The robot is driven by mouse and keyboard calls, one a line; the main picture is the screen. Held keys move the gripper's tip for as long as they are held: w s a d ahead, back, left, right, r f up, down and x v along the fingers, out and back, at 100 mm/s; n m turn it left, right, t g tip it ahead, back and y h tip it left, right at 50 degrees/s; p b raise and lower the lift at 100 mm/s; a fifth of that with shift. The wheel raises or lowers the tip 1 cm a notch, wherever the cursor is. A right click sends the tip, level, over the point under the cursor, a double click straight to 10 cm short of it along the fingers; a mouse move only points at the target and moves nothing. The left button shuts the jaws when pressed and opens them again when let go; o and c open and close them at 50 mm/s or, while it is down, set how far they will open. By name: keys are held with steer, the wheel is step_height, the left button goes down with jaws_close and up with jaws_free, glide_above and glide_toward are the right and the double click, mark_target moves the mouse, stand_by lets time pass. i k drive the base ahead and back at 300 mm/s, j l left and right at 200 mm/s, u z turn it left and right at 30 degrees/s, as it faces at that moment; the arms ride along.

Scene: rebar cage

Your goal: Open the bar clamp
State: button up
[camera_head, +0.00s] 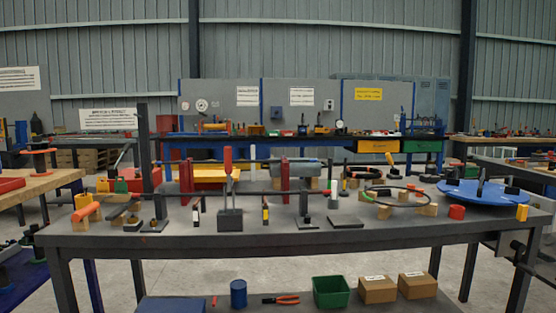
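I cannot tell for certain which item is the bar clamp. A long dark horizontal bar (258,192) runs above the dark workbench (330,241), with a red upright (186,181) near its left part and another red upright (285,181) further right. An orange handle (86,212) lies at the bench's left end, beside dark metal parts. A separate device with an upright red handle (228,160) stands on a grey block (230,220) at the front middle. Whether any jaws are tight on something is too small to tell. My gripper is not in view.
A blue disc (470,195) lies at the bench's right, with a dark ring (398,196) on wooden blocks left of it. A tall dark post (145,150) rises at the left. A green bin (331,292) and cardboard boxes (377,290) sit below. The bench's front strip is mostly clear.

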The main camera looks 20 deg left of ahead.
mark_target(228, 149)
steer(key=j+z, duration=0.25)
steer(key=j, duration=0.3)
steer(key=j+z, duration=0.25)
steer(key=j, duration=0.35)
steer(key=k+j+z, duration=0.1)
steer(key=j+z, duration=0.15)
steer(key=j, duration=0.3)
steer(key=k+j+z, duration=0.1)
steer(key=j+z, duration=0.15)
steer(key=j, duration=0.3)
steer(key=k+j, duration=0.1)
steer(key=j, duration=0.3)
steer(key=k+j, duration=0.1)
steer(key=j, duration=0.25)
steer(key=k+j, duration=0.1)
steer(key=j, duration=0.3)
steer(key=k+j, duration=0.1)
steer(key=j, duration=0.3)
steer(key=k+j+z, duration=0.1)
steer(key=j, duration=0.25)
steer(key=k+j, duration=0.15)
steer(key=j, duration=0.25)
